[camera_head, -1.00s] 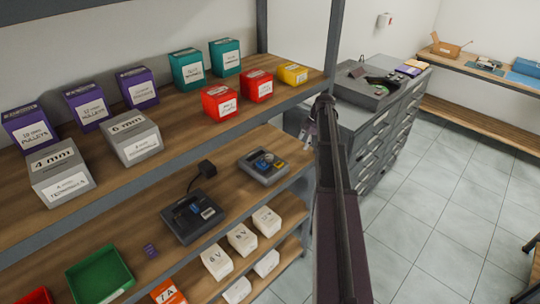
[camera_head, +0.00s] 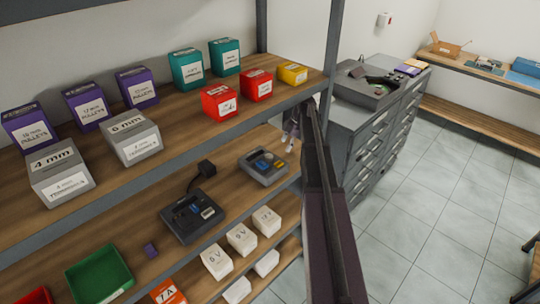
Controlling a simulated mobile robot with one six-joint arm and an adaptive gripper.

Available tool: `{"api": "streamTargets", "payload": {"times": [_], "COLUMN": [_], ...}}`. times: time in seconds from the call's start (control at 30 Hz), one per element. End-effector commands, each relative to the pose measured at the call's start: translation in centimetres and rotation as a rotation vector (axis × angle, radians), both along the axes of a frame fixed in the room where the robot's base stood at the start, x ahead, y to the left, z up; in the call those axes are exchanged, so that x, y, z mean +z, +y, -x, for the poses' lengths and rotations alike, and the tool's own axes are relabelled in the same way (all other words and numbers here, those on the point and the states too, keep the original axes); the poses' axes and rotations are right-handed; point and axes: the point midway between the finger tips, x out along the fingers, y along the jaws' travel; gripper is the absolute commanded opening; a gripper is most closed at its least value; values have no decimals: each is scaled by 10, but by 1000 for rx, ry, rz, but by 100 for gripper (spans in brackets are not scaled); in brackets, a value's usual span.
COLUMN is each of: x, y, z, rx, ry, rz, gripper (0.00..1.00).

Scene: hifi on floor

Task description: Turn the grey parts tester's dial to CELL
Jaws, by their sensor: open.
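A grey device (camera_head: 264,166) with a blue round part and a yellow part on top lies on the middle shelf, toward its right end; it looks like the grey parts tester. Its dial's setting and lettering are too small to read. My gripper (camera_head: 288,146) is just right of the device and above it, under the upper shelf's right end, apart from the device. It is open and empty, with its fingers pointing down; my arm partly hides it.
A darker device (camera_head: 192,217) with a black plug-in block (camera_head: 207,168) stands left of the tester. The upper shelf's front edge (camera_head: 200,140) and a shelf post (camera_head: 332,60) are close to my arm. White boxes (camera_head: 242,240) stand below. A drawer cabinet (camera_head: 385,125) is at right.

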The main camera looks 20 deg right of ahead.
Motion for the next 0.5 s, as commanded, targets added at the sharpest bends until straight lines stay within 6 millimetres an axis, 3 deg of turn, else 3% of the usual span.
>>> {"api": "streamTargets", "payload": {"times": [0.3, 0.5], "x": [0, -19], "y": [50, 55], "z": [-11, -14], "rx": [3, 1], "ry": [0, 0], "rz": [0, 0], "gripper": [85, 85]}}
